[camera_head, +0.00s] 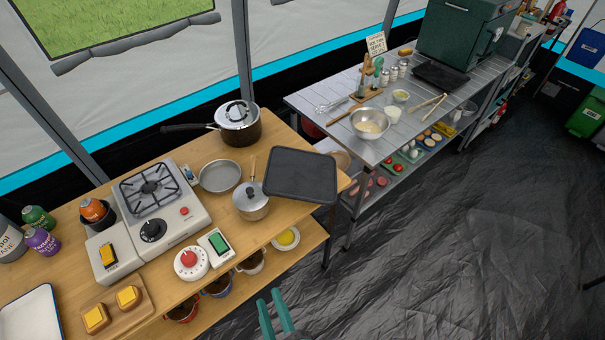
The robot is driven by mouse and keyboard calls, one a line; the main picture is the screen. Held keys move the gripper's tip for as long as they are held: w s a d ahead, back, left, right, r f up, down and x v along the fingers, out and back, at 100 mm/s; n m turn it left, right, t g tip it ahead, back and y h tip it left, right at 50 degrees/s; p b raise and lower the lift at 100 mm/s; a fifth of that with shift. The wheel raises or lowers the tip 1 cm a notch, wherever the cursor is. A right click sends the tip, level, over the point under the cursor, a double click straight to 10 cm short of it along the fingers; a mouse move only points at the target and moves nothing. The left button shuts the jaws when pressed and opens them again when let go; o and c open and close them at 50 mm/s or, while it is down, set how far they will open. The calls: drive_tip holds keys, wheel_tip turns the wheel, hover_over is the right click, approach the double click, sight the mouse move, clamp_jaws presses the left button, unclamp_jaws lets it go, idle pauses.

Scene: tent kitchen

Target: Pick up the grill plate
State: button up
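A dark, flat rectangular plate with a raised rim, which looks like the grill plate (301,174), lies at the right end of the wooden table. Its right side reaches the table's end. A second dark flat slab (440,75) lies on the metal table in front of the green oven; I cannot tell what it is. My gripper (275,312) shows as two teal fingers at the bottom edge, with a gap between them. It is empty, below and left of the grill plate in the picture, over the dark floor. The rest of the gripper is out of frame.
On the wooden table (110,205), a lidded saucepan (251,204) and a frying pan (220,176) stand left of the plate, and a dark pot (238,124) behind. A gas stove (160,205) is further left. A lower shelf holds mugs. The floor (430,260) is clear.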

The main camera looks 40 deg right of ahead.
drive_tip(key=w+d+r+n+h, duration=0.1)
drive_tip(key=w+d+n+h, duration=0.2)
drive_tip(key=w+d, duration=0.65)
drive_tip(key=n+h, duration=0.2)
drive_tip(key=n, duration=0.1)
approach(300, 180)
drive_tip(key=shift+s+a+g, duration=0.2)
drive_tip(key=shift+s+g, duration=0.1)
drive_tip(key=shift+s, duration=0.05)
drive_tip(key=shift+d, duration=0.25)
drive_tip(key=x, duration=0.5)
drive_tip(key=shift+w+a, duration=0.1)
drive_tip(key=shift+w, duration=0.05)
drive_tip(key=shift+a+x, duration=0.1)
drive_tip(key=shift+x, duration=1.25)
drive_tip(key=shift+a+x, duration=0.15)
drive_tip(key=shift+x, duration=1.25)
drive_tip(key=shift+w+d+f, duration=0.1)
drive_tip(key=shift+d, duration=0.15)
clamp_jaws()
